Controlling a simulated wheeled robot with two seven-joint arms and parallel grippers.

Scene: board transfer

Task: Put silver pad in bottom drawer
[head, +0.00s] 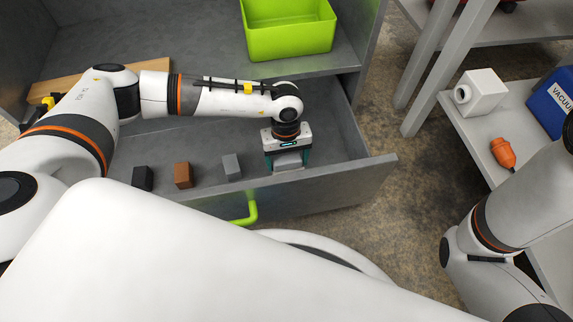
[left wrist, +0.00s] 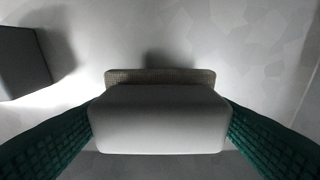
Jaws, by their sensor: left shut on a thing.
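The silver pad (left wrist: 158,122) is a pale grey block with a rough, brownish base layer. In the left wrist view it sits between the two green ribbed fingers of my left gripper (left wrist: 158,135), which touch its sides. In the head view my left gripper (head: 288,160) points down inside the open grey drawer (head: 345,180), near its right end, with a bit of the pad (head: 289,161) showing between the fingers. The pad is low, close to the drawer floor; I cannot tell whether it touches it. My right gripper is out of view.
A black block (head: 142,178), a brown block (head: 183,175) and a grey block (head: 232,167) lie in the drawer, left of my gripper. A green bin (head: 288,38) stands above. The drawer has a green handle (head: 245,212). A shelf at right holds an orange tool (head: 503,153).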

